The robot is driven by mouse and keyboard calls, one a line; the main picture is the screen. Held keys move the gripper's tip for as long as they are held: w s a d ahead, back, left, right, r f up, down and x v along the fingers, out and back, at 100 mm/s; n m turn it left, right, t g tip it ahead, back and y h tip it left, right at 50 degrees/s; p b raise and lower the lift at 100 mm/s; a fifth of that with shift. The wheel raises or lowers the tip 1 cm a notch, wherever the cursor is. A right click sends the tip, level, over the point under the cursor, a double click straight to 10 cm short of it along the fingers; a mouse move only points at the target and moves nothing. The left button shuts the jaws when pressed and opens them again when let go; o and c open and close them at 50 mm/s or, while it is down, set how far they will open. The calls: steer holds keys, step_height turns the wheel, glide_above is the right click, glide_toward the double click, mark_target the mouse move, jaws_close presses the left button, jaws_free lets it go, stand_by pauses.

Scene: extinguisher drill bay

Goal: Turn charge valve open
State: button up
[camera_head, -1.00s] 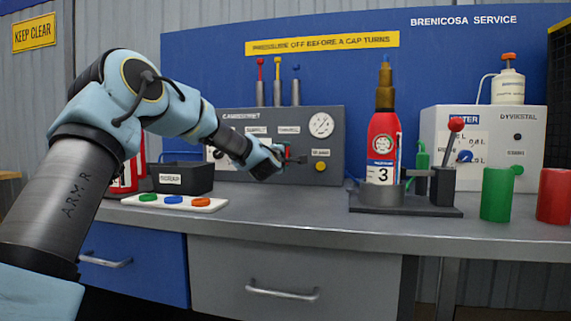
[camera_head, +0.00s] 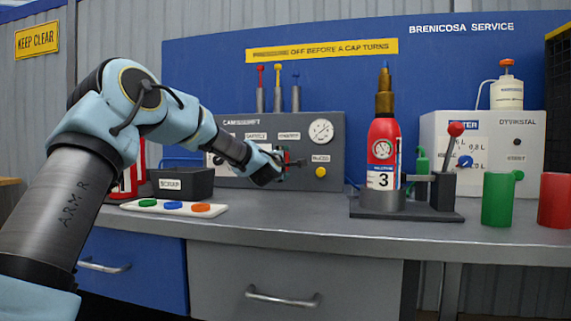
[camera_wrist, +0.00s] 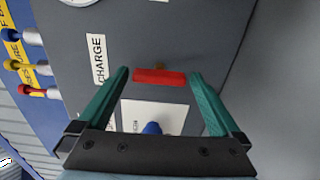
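The charge valve shows in the wrist view as a red bar handle (camera_wrist: 159,77) on a small brass stem, beside the label CHARGE (camera_wrist: 98,59) on the grey panel. It lies crosswise between the two green fingers of my gripper (camera_wrist: 158,73). The fingers are spread, with a small gap at each end of the handle, and hold nothing. In the head view my gripper (camera_head: 284,163) is at the front of the grey panel (camera_head: 332,148). It hides most of the valve there; a bit of red shows at the fingertips.
A blue knob (camera_wrist: 151,128) sits near the valve, close to my gripper's palm. A round gauge (camera_head: 321,131) and a yellow button (camera_head: 320,172) are on the panel. The scrap bin (camera_head: 184,185) and button tray (camera_head: 150,207) stand left; the red extinguisher (camera_head: 383,140) stands right.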

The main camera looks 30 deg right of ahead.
steer(key=v, duration=1)
steer(key=shift+s+a+b, duration=0.3)
steer(key=shift+b, duration=0.1)
steer(key=shift+r, duration=0.1)
